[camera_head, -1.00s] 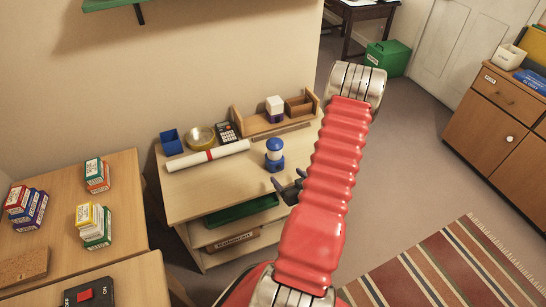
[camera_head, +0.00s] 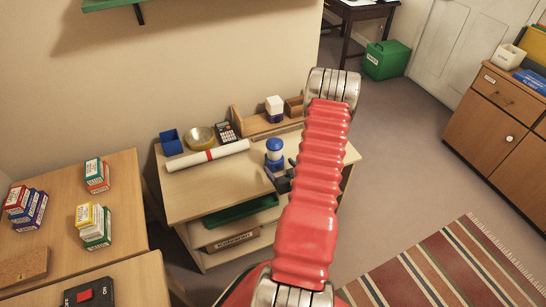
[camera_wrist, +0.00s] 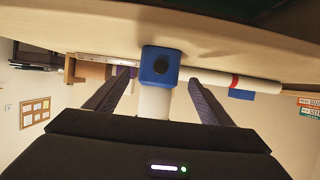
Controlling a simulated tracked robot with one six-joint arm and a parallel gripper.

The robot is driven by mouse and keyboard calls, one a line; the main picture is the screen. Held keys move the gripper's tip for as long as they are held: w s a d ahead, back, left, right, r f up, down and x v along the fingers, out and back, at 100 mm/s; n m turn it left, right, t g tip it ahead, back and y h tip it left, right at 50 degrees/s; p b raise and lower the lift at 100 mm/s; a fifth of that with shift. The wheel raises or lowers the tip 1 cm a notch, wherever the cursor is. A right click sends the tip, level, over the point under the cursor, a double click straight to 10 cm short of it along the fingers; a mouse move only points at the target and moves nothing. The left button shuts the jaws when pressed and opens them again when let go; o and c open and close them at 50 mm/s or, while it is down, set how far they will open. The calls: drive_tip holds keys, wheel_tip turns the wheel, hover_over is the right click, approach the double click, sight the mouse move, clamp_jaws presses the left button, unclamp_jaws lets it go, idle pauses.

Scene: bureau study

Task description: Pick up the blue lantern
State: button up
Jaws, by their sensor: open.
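The blue lantern (camera_head: 274,155) stands upright near the front of the small wooden desk. It has a blue top, a pale middle band and a blue base. My gripper (camera_head: 279,178) is open at the lantern's near side, low by its base and partly hidden by my red arm. In the wrist view, which appears upside down, the lantern (camera_wrist: 161,65) shows between the two dark fingers (camera_wrist: 160,80), with a gap on each side. I cannot tell how deep it sits between them.
On the desk (camera_head: 195,200) a white roll with a red band (camera_head: 207,156) lies left of the lantern. Behind are a blue cup (camera_head: 171,142), a brass bowl (camera_head: 200,138), a calculator (camera_head: 225,132) and a wooden organizer (camera_head: 262,124). A drawer with a green tray (camera_head: 240,210) is below.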

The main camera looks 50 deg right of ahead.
sight(274, 160)
drive_tip(key=shift+x, duration=0.95)
drive_tip(key=shift+x, duration=2.6)
drive_tip(key=shift+f, duration=0.1)
drive_tip(key=c, duration=1.4)
